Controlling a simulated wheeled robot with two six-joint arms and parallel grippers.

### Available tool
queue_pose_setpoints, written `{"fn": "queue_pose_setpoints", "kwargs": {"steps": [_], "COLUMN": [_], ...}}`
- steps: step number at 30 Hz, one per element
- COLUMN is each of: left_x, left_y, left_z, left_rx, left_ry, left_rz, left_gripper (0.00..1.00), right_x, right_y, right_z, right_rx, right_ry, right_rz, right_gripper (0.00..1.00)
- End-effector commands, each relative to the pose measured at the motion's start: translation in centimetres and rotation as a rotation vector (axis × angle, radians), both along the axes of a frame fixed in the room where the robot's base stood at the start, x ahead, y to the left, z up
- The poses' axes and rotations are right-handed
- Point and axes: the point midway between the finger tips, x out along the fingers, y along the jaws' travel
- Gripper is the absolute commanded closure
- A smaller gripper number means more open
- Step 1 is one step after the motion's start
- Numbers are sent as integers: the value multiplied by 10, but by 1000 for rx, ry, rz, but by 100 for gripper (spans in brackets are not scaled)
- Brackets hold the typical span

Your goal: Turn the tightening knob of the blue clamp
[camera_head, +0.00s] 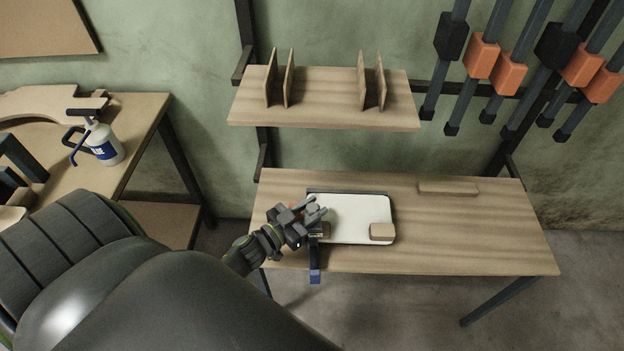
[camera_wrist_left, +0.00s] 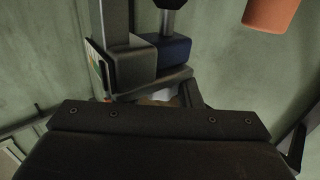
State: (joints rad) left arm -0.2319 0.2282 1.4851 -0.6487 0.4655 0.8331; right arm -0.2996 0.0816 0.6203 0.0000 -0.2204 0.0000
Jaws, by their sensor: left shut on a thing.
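The blue clamp (camera_head: 315,274) is at the front edge of the worktable, by the left end of a white board or tray (camera_head: 350,215). Its bar and blue end hang past the front edge. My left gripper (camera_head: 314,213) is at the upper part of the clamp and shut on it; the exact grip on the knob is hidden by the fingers. In the left wrist view, a blue block (camera_wrist_left: 166,52) and grey bars of a clamp show just beyond the dark gripper body. My right gripper is not in view.
A small wooden block (camera_head: 382,232) lies on the white board. A flat wooden piece (camera_head: 447,188) lies at the back of the worktable (camera_head: 480,235), whose right part is clear. A shelf (camera_head: 325,112) is above. Orange and black clamps (camera_head: 482,55) hang at right.

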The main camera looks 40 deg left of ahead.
Motion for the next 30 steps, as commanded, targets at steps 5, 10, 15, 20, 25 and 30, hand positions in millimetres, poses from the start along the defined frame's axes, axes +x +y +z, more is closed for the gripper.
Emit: {"fn": "queue_pose_setpoints", "kwargs": {"steps": [5, 10, 15, 20, 25, 30], "left_x": [0, 0, 0, 0, 0, 0], "left_y": [0, 0, 0, 0, 0, 0], "left_z": [0, 0, 0, 0, 0, 0], "left_rx": [-1, 0, 1, 0, 0, 0], "left_ry": [0, -1, -1, -2, -1, -1], "left_rz": [27, 33, 32, 32, 31, 31], "left_gripper": [92, 92, 92, 57, 48, 48], "right_x": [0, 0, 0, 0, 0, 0], "right_y": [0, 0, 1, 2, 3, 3], "right_z": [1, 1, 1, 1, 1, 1], "right_rx": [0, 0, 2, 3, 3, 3], "right_ry": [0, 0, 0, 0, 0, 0], "right_rz": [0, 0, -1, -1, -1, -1], "right_gripper": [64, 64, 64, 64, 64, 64]}}
